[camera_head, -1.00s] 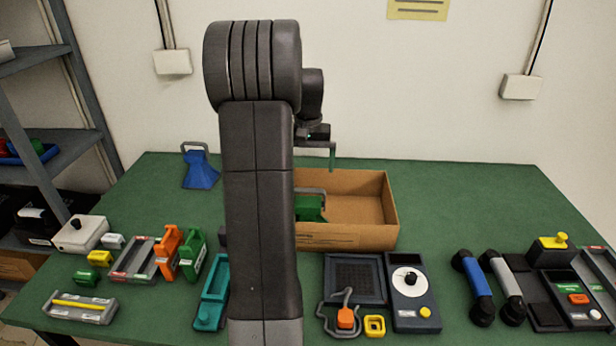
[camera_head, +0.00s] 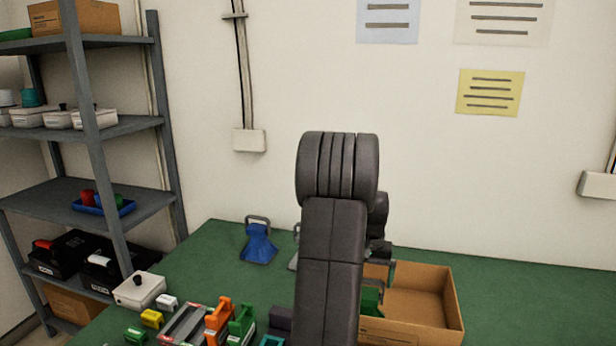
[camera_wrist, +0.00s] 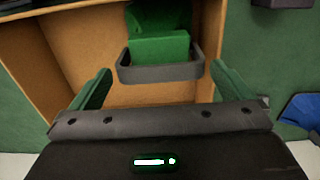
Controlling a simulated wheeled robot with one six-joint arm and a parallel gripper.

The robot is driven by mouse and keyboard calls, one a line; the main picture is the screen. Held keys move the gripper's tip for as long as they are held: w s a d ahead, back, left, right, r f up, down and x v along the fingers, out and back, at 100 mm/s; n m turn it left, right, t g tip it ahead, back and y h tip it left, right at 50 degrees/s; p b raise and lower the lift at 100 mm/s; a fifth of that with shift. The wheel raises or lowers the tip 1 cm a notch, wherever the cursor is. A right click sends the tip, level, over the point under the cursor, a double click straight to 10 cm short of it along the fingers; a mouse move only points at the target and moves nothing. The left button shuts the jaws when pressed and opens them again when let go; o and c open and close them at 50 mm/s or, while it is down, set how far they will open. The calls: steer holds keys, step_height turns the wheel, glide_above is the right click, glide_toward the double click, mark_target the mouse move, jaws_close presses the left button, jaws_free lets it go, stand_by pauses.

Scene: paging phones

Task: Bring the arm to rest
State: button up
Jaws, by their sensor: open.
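My gripper (camera_wrist: 158,90) is open and empty in the wrist view, its two green fingers spread apart. Beyond the fingers, a green object with a grey handle loop (camera_wrist: 160,72) stands in the cardboard box (camera_wrist: 82,50). In the head view my dark arm rises in front of the green table (camera_head: 520,285) and hides most of the gripper. The box (camera_head: 455,312) is just right of the arm, with part of the green object (camera_head: 370,300) showing inside it. I cannot tell the exact gap between the fingers and the handle.
A blue object with a handle (camera_head: 258,246) stands left of my arm; its blue part shows in the wrist view (camera_wrist: 300,110). Orange (camera_head: 217,318) and green (camera_head: 242,322) parts crowd the front left. A grey shelf (camera_head: 150,205) stands at left. The table right of the box is clear.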

step_height(320, 180, down, 4)
steer(key=shift+s+r, duration=0.1)
steer(key=shift+r, duration=2.05)
steer(key=shift+f, duration=0.1)
